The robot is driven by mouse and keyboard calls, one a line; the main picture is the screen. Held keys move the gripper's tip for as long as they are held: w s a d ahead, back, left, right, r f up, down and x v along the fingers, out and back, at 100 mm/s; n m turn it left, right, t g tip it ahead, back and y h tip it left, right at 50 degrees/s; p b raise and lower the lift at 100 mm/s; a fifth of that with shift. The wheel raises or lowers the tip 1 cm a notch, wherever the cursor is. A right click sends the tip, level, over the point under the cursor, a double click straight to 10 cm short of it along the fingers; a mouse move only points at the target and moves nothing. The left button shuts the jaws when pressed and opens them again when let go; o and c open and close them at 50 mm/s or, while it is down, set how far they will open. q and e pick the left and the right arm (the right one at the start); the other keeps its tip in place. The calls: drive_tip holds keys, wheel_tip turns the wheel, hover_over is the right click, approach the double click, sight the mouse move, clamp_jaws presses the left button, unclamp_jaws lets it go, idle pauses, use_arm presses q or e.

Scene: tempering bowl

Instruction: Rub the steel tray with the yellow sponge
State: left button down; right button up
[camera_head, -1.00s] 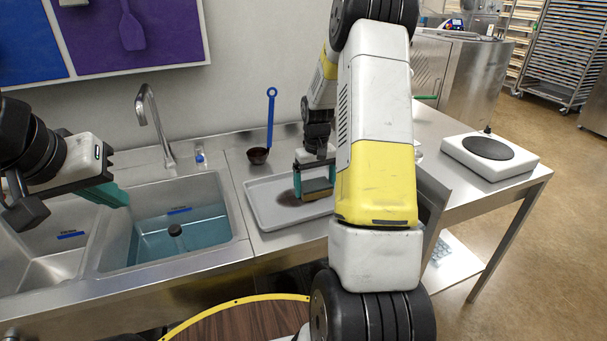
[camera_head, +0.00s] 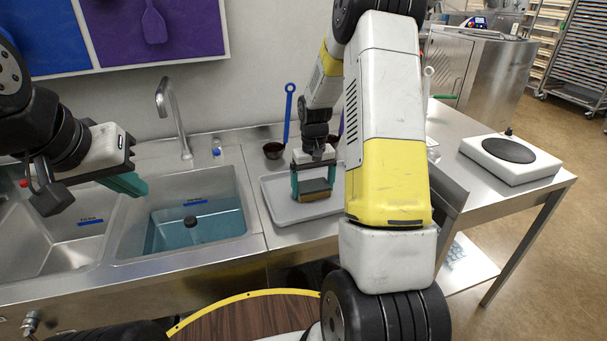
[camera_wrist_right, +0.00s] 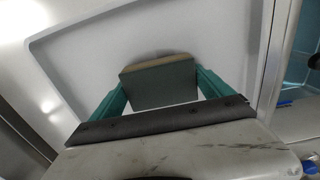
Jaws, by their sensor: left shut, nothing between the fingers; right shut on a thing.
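The steel tray (camera_head: 277,208) lies flat on the counter right of the sink, its right part hidden behind my right arm. My right gripper (camera_head: 314,180) points down over the tray and is shut on the sponge (camera_head: 314,189), a tan block with a darker grey-green face. The sponge is low over the tray; I cannot tell whether it touches. In the right wrist view the sponge (camera_wrist_right: 160,87) sits between the teal fingers, with the tray (camera_wrist_right: 95,55) around it. My left gripper (camera_head: 140,188) is shut and empty above the sink.
The sink basin (camera_head: 160,195) left of the tray holds blue water. A dark cup (camera_head: 273,151) and a blue-handled tool (camera_head: 288,115) stand behind the tray. A white hot plate (camera_head: 510,160) is on the right counter. The tray's left part is clear.

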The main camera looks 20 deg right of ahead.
sight(291, 198)
drive_tip(key=shift+s+a+r, duration=0.1)
drive_tip(key=shift+s+a, duration=0.05)
drive_tip(key=shift+a, duration=1.45)
drive_tip(key=shift+s+a, duration=0.1)
drive_tip(key=shift+a, duration=1.5)
drive_tip(key=shift+w, duration=0.5)
drive_tip(key=shift+w+d, duration=0.15)
drive_tip(key=shift+d, duration=1.65)
drive_tip(key=shift+w+d, duration=0.15)
drive_tip(key=shift+d, duration=1.65)
drive_tip(key=shift+w+d+f, duration=0.1)
drive_tip(key=shift+d, duration=1.05)
drive_tip(key=shift+d+f, duration=0.1)
drive_tip(key=shift+d, duration=1.05)
drive_tip(key=shift+w+d+r, duration=0.15)
drive_tip(key=shift+d, duration=1.3)
drive_tip(key=shift+s+a, duration=0.2)
drive_tip(key=shift+a, duration=2.3)
drive_tip(key=shift+s+a, duration=0.15)
drive_tip(key=shift+a, duration=2.3)
drive_tip(key=shift+s+a, duration=0.2)
drive_tip(key=shift+a, duration=2.3)
drive_tip(key=shift+w+r, duration=0.1)
drive_tip(key=shift+r, duration=2.9)
